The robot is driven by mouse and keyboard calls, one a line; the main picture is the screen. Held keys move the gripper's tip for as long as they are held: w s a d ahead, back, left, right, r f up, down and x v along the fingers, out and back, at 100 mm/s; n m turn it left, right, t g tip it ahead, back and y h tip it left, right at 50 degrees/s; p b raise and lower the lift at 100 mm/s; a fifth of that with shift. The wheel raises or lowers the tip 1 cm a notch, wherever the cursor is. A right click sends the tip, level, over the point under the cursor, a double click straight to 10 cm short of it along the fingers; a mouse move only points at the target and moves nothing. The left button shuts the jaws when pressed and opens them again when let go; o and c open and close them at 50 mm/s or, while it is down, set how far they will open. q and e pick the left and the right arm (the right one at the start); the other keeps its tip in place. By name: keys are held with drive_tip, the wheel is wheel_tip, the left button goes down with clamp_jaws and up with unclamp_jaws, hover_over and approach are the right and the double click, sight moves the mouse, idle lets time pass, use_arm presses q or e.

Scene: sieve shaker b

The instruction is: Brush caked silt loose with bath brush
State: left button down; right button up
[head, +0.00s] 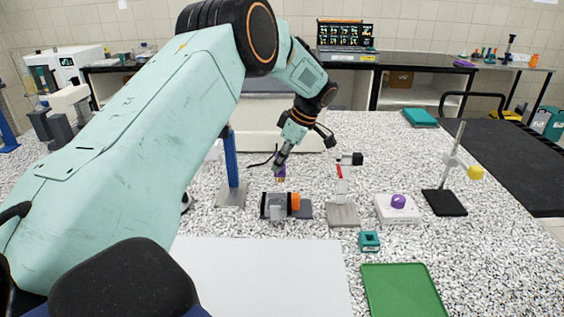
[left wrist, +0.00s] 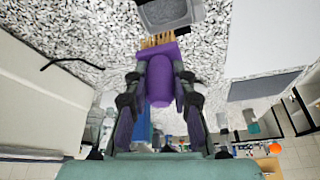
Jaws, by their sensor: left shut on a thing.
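My left gripper (head: 281,162) is shut on the purple bath brush (head: 280,173), above the middle of the speckled bench. In the left wrist view the brush (left wrist: 158,82) lies between both fingers, its tan bristles pointing away from the gripper. A grey holder with an orange part (head: 275,206) stands just below the brush in the head view. In the left wrist view a grey square piece (left wrist: 168,13) with a dark edge lies beyond the bristles. The bristles look close to it, but I cannot tell whether they touch. Caked silt cannot be made out. My right gripper is not in view.
A blue post on a plate (head: 231,165) stands left of the holder. To the right are a small stand with a red part (head: 341,190), a white block with a purple knob (head: 398,205) and a rod stand (head: 446,200). A teal block (head: 369,241) and green tray (head: 403,290) lie nearer.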

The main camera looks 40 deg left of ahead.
sight(281, 182)
use_arm(q)
drive_tip(key=shift+s+d+f+b, duration=0.1)
drive_tip(key=shift+s+f+b, duration=0.1)
drive_tip(key=shift+f+b, duration=0.25)
drive_tip(key=shift+s+f+b, duration=0.2)
drive_tip(key=shift+f+b, duration=0.6)
drive_tip(key=f+b, duration=0.1)
drive_tip(key=f, duration=0.2)
drive_tip(key=shift+w+f+b, duration=0.4)
drive_tip(key=shift+s+f, duration=0.1)
drive_tip(key=shift+f, duration=0.3)
drive_tip(key=shift+s+f+b, duration=0.25)
drive_tip(key=shift+f+b, duration=0.05)
drive_tip(key=shift+w+f, duration=0.3)
drive_tip(key=shift+s+r, duration=0.2)
drive_tip(key=shift+s, duration=0.05)
drive_tip(key=shift+f, duration=0.1)
